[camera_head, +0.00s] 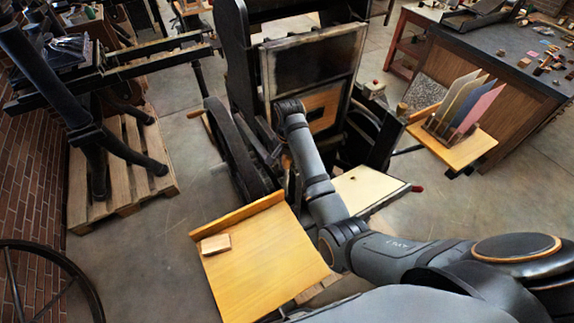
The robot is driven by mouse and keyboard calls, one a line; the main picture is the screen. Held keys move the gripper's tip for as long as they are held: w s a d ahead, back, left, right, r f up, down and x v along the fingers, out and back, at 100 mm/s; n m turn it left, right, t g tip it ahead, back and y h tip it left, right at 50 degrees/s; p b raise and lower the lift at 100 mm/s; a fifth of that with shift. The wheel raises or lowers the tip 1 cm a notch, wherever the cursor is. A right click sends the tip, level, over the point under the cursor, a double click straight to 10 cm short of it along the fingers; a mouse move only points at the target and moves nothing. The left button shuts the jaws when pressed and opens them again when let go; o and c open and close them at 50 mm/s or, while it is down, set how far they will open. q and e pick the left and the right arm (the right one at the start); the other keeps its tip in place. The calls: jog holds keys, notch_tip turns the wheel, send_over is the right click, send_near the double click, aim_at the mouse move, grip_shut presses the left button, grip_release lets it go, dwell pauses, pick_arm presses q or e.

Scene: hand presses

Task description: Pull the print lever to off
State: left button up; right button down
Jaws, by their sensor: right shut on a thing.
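The black hand press (236,70) stands upright in the middle, with a dark framed plate (312,60) facing me. My right arm comes in from the right and reaches across to the press's inner left side. My right gripper (286,158) is small and dark there, partly hidden behind my forearm and wrist. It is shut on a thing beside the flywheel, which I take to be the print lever. The lever's shape and angle are hidden. My left gripper is not in view.
A wooden feed board (262,262) with a small block (215,244) is in front. A cream board (368,187) and a red-tipped handle (417,188) lie right of my forearm. The black flywheel (232,150) is close left. A card rack (455,148) stands right.

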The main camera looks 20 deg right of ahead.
jog(key=shift+s, duration=0.35)
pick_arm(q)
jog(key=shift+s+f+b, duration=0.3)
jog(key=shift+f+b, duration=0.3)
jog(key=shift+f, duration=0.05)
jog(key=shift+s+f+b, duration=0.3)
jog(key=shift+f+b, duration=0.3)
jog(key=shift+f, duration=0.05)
pick_arm(e)
jog(key=s+d+f+t, duration=0.1)
jog(key=s+f+t, duration=0.1)
jog(key=s, duration=0.4)
jog(key=s+d+f+t+y, duration=0.1)
jog(key=s+f+t, duration=0.2)
jog(key=s, duration=0.3)
jog(key=shift+d+t, duration=0.25)
jog(key=shift+t, duration=0.65)
jog(key=shift+f, duration=0.1)
